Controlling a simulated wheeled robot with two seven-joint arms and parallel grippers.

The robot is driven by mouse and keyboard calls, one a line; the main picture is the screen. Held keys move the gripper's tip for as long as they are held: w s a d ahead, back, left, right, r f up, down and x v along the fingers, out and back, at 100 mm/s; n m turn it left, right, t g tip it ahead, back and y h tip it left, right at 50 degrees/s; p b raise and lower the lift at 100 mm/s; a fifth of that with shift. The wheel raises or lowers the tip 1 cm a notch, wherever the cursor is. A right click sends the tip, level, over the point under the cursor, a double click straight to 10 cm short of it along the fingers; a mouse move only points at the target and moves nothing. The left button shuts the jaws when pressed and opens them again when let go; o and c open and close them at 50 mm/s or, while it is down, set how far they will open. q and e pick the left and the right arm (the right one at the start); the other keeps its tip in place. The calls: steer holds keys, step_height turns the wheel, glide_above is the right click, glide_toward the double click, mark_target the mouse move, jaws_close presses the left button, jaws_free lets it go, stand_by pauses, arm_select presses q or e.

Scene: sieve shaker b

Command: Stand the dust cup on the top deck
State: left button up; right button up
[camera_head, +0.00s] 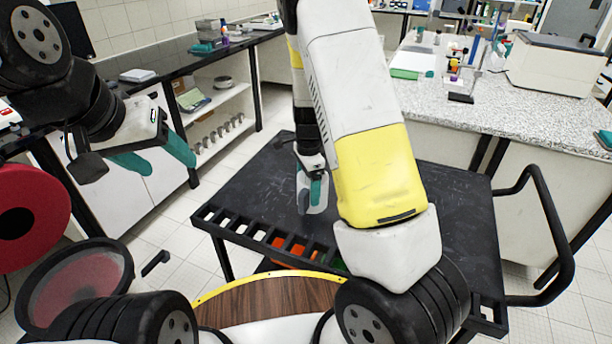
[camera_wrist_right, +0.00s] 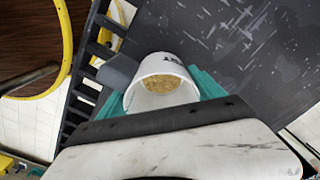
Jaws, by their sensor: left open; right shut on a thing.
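The dust cup (camera_wrist_right: 163,63) is white with yellow-brown dust inside. In the right wrist view it sits between the two teal fingers of my right gripper (camera_wrist_right: 162,92), which is shut on it. In the head view the cup (camera_head: 313,208) is mostly hidden by my right gripper (camera_head: 311,186), over the black top deck (camera_head: 250,185) of a cart. I cannot tell whether the cup's base touches the deck. The deck is bare around it. My left gripper (camera_head: 160,158) is open and empty, off the cart to the left.
A slotted rack edge (camera_head: 265,238) runs along the deck's near side, with orange items below. A black cart handle (camera_head: 545,225) is at the right. A speckled bench (camera_head: 480,125) with labware stands behind. A round wooden surface with a yellow rim (camera_head: 265,305) lies close in front.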

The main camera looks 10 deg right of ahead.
steer(key=shift+w+d+f, duration=0.1)
steer(key=shift+w+d, duration=0.65)
steer(key=shift+w+d+f, duration=0.15)
steer(key=shift+f, duration=0.75)
steer(key=shift+w+d+f, duration=0.1)
steer(key=shift+f, duration=0.8)
steer(key=shift+f, duration=0.15)
steer(key=o, duration=1.5)
